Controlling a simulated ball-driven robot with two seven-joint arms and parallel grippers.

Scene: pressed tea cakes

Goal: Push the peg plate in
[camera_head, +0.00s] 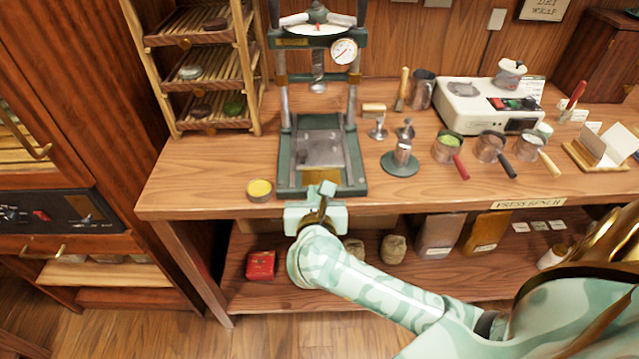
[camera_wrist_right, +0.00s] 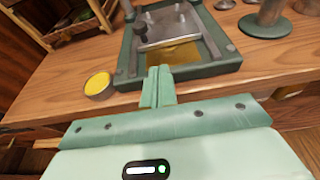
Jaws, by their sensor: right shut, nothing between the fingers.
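The peg plate (camera_head: 322,149) is a grey metal plate lying in the green base frame (camera_head: 359,176) of the press. Its near edge stops short of the frame's front, where a brass strip (camera_head: 320,176) shows. In the right wrist view the plate (camera_wrist_right: 176,22) has a dark knob on its left part, with the brass strip (camera_wrist_right: 178,53) in front. My right gripper (camera_head: 324,189) is shut and empty at the front edge of the press base. Its fingers (camera_wrist_right: 158,84) point toward the plate, apart from it. My left gripper is not in view.
A round yellow tin (camera_head: 259,190) stands left of the press base. A metal tamper on a green round stand (camera_head: 401,163) is to its right, with several handled cups beyond. The press posts (camera_head: 352,100) rise at both sides. A gauge (camera_head: 344,51) hangs above.

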